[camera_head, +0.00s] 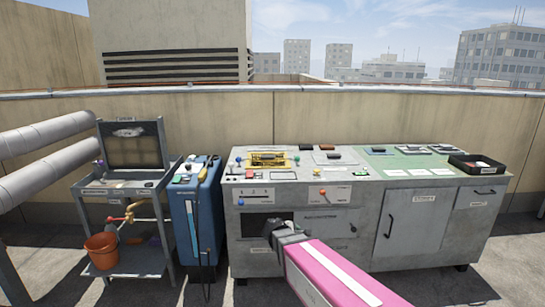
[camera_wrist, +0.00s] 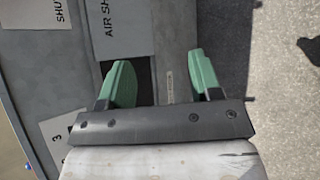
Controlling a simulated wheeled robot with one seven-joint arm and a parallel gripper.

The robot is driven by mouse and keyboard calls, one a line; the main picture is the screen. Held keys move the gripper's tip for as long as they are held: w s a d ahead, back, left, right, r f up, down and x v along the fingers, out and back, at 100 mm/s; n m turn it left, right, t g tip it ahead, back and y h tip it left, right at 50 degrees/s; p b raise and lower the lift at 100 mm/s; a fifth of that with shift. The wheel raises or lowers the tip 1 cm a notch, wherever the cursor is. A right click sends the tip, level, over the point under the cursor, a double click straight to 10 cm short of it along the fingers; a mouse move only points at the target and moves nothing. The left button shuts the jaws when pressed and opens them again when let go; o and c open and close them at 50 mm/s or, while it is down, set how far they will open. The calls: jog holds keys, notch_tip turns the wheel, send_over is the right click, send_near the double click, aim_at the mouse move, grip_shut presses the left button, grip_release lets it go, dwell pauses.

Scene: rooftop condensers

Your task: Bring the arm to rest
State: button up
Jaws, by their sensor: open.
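My gripper (camera_head: 269,229) shows in the head view at the end of my pink and white arm, which reaches in from the lower right. It is in front of the grey workbench (camera_head: 300,262), near a dark opening in the bench's front. In the wrist view my gripper (camera_wrist: 160,75) has two green fingers spread apart, with nothing between them. Grey panels with white labels lie beyond the fingers. Whether the fingers touch the bench front cannot be told.
A blue unit (camera_head: 205,225) stands left of the bench, beside a grey cart (camera_head: 150,262) with an orange bucket (camera_head: 101,250). A black tray (camera_head: 477,164) sits on the bench's right end. Pipes (camera_head: 40,140) run at left. Floor is clear at lower right.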

jog(key=s+d+f+m+g+y, duration=0.1)
jog(key=s+d+m+g+y, duration=0.2)
jog(key=s+m, duration=0.4)
jog(key=s+d+f+m+g+y, duration=0.1)
jog(key=s+d+m+g+y, duration=0.3)
jog(key=s+d+m, duration=0.2)
jog(key=s+m, duration=0.2)
jog(key=m, duration=0.1)
jog(key=shift+s+f+m+y, duration=0.15)
jog(key=shift+f+m+y, duration=0.15)
jog(key=shift+y, duration=0.1)
